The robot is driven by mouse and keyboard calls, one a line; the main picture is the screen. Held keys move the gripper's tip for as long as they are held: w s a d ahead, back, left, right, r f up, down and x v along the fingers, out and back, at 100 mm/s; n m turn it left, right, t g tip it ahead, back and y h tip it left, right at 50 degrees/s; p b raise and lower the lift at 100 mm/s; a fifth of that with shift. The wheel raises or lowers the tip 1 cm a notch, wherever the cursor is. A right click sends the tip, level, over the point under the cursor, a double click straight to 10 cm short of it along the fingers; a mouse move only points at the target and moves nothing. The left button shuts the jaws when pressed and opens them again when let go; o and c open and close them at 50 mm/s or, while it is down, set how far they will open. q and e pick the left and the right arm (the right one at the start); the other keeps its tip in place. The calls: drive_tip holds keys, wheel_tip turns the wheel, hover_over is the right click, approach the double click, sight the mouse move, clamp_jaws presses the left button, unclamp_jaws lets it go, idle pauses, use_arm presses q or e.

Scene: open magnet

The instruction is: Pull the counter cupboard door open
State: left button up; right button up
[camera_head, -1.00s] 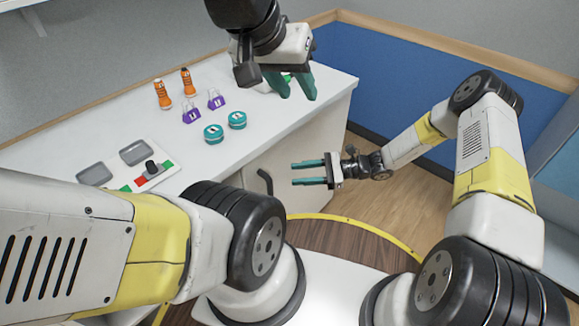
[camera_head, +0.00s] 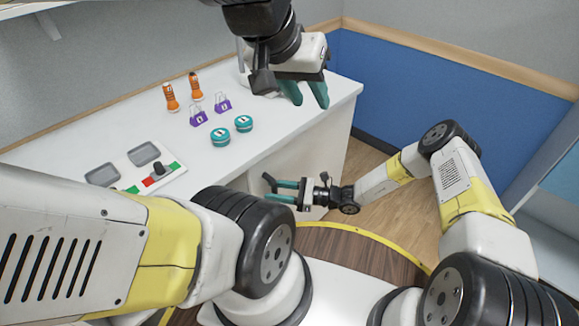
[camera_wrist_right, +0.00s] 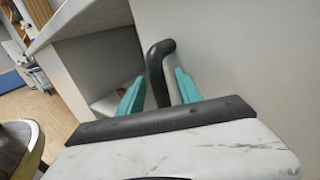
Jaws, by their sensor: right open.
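The cupboard door is a plain pale panel in the right wrist view (camera_wrist_right: 235,50), on the front of the white counter (camera_head: 290,125). Its black bent bar handle (camera_wrist_right: 157,72) stands out from the panel; its top also shows in the head view (camera_head: 268,180). My right gripper (camera_head: 272,190) is open at the handle, its teal fingers on either side of the bar in the right wrist view (camera_wrist_right: 158,92). Gaps show beside the bar, so it is not clamped. My left gripper (camera_head: 305,93) is open and empty above the counter's far end.
Orange bottles (camera_head: 171,98), purple items (camera_head: 198,117), teal round tins (camera_head: 220,137) and a switch panel (camera_head: 150,168) stand on the counter. A recess (camera_wrist_right: 100,65) shows left of the door in the wrist view. A blue wall panel (camera_head: 430,100) bounds the far side.

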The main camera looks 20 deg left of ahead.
drive_tip(key=shift+a, duration=0.1)
clamp_jaws()
idle(1.4)
